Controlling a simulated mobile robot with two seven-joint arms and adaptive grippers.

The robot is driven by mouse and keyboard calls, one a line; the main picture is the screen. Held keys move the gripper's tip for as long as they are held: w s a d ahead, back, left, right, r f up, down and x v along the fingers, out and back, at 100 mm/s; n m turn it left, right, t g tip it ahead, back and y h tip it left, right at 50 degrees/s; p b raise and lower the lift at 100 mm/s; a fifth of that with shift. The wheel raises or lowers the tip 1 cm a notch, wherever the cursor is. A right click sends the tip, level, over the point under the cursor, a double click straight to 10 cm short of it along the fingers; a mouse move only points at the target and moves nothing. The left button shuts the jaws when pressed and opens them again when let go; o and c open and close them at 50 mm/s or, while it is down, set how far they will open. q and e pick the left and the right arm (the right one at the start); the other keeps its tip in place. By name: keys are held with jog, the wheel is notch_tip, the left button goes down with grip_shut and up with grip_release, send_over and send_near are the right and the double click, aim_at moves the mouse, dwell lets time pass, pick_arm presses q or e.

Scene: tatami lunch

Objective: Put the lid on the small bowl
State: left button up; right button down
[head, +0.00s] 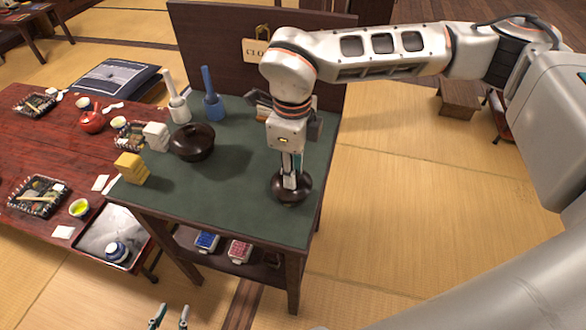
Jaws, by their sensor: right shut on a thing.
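My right gripper (290,182) points straight down over the front right of the green-topped stand. It is shut on the top of a dark brown round piece, the lid (278,187). The lid is at the small bowl's place; the bowl is largely hidden beneath it, and I cannot tell whether the two touch or are seated evenly. My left gripper (170,317) is at the bottom edge of the view, its two fingers apart and empty, well away from the stand.
A sign panel (215,55) rises behind. The red table (50,135) is left.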

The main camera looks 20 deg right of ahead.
dwell(0.4)
jog(key=shift+f, duration=0.1)
dwell(0.3)
jog(key=shift+f+p, duration=0.1)
jog(key=shift+p, duration=0.2)
dwell(0.4)
dwell(0.3)
dwell(0.4)
jog(key=shift+f, duration=0.15)
